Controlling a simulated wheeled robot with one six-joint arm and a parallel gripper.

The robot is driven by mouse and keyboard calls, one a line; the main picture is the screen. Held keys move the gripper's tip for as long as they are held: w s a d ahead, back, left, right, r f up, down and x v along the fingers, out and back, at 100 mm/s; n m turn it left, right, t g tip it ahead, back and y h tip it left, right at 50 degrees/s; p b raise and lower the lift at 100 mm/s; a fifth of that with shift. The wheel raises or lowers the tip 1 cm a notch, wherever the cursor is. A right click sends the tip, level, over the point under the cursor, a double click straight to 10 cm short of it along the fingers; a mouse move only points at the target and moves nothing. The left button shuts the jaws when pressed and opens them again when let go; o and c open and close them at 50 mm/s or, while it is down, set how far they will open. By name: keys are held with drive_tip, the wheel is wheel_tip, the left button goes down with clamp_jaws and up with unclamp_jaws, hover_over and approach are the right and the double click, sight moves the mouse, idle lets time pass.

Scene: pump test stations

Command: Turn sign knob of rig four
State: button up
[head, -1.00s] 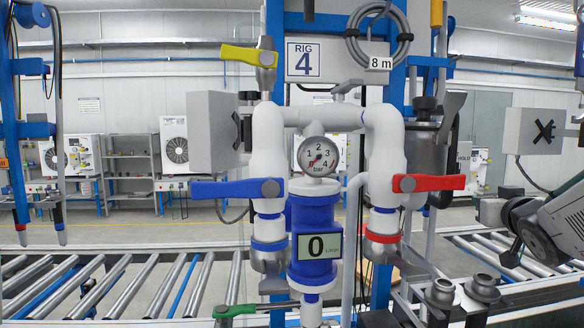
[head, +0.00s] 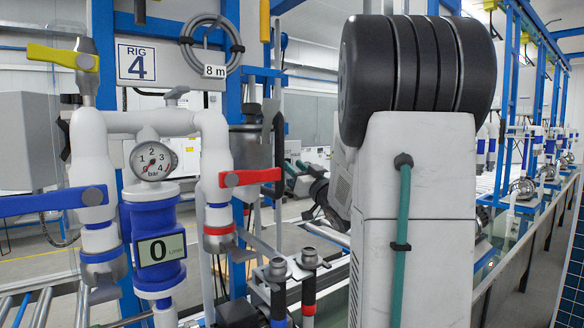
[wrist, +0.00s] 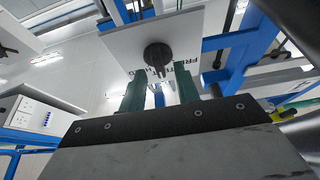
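In the wrist view a pale sign plate (wrist: 125,42) carries a round black knob (wrist: 157,56) with dark lettering beside it, partly hidden. My gripper (wrist: 160,75) has two green fingers standing apart, one on each side below the knob in the picture. The knob shows in the gap beyond the tips; I cannot tell whether they touch it. The wrist view does not show which rig this plate belongs to. In the head view the rig label (head: 136,64) reads "RIG 4".
Rig 4 has a yellow lever (head: 62,56), a blue lever (head: 50,203), a red lever (head: 250,178), a dial gauge (head: 153,161) and a counter (head: 160,249) reading 0. A coiled hose (head: 186,43) hangs above. Blue frame beams (wrist: 235,45) stand close right of the plate.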

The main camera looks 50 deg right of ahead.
drive_tip(key=shift+w+d+r, duration=0.1)
drive_tip(key=shift+w+r, duration=0.1)
drive_tip(key=shift+w, duration=0.25)
clamp_jaws()
drive_tip(key=shift+n, duration=0.3)
drive_tip(key=n+y, duration=0.2)
drive_tip(key=n, duration=0.2)
drive_tip(key=n+y, duration=0.2)
drive_tip(key=n, duration=0.1)
drive_tip(key=n+y, duration=0.1)
drive_tip(key=n, duration=0.3)
drive_tip(key=shift+n+g+y, duration=0.3)
drive_tip(key=shift+g+y, duration=0.1)
drive_tip(key=shift+f+n, duration=0.1)
drive_tip(key=shift+n, duration=0.2)
